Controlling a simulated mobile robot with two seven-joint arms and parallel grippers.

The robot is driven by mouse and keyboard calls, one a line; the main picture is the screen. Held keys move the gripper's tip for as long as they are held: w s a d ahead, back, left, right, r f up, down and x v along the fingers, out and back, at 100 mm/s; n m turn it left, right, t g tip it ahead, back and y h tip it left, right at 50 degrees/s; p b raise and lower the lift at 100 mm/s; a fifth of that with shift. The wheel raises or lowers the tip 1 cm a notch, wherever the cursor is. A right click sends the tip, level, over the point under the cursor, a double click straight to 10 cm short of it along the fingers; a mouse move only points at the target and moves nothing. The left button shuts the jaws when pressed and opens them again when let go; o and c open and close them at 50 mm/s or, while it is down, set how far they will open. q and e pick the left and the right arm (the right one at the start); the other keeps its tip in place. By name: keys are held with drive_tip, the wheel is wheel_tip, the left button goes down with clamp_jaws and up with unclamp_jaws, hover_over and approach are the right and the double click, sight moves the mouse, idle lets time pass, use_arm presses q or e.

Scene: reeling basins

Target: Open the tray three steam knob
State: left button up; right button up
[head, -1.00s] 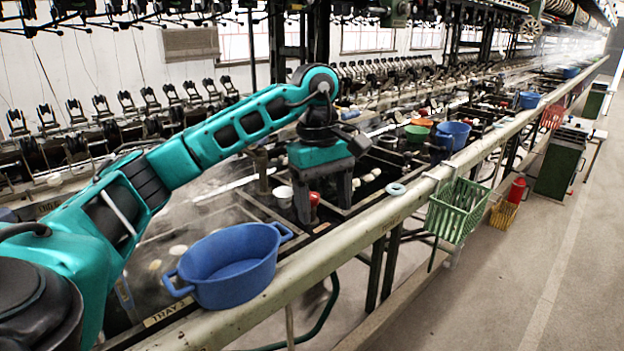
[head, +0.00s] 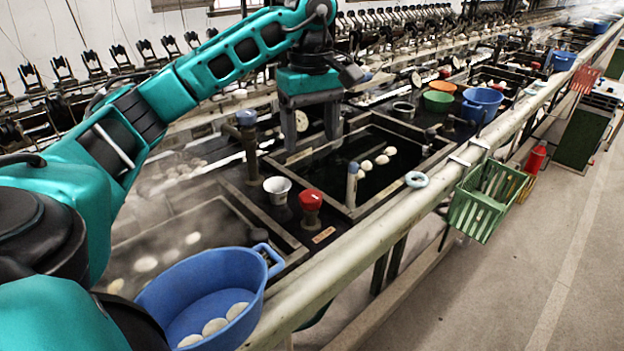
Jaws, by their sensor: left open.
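A red knob (head: 311,199) stands upright on a dark post on the black deck, beside a small label plate (head: 323,235). I cannot read the plate or tell which tray the knob belongs to. My left gripper (head: 311,143) points down above and behind the knob in the picture, fingers apart and empty. It does not touch the knob, which is in full view. A steaming basin (head: 243,203) with pale cocoons lies at left. Another basin (head: 348,211) with dark water and cocoons lies to the right. My right gripper is not in view.
A white cup (head: 277,186) stands left of the knob, a blue-topped pipe (head: 247,119) behind it. A blue tub (head: 262,290) with cocoons sits at the front rail (head: 400,208). A green basket (head: 480,205) hangs outside.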

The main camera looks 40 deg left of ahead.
sight(311, 195)
use_arm(q)
wheel_tip(311, 195, down, 13)
drive_tip(key=b, duration=0.3)
drive_tip(key=shift+r, duration=0.15)
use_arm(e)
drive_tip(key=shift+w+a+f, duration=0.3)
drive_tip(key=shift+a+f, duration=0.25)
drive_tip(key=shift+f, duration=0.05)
use_arm(q)
drive_tip(key=c, duration=1.1)
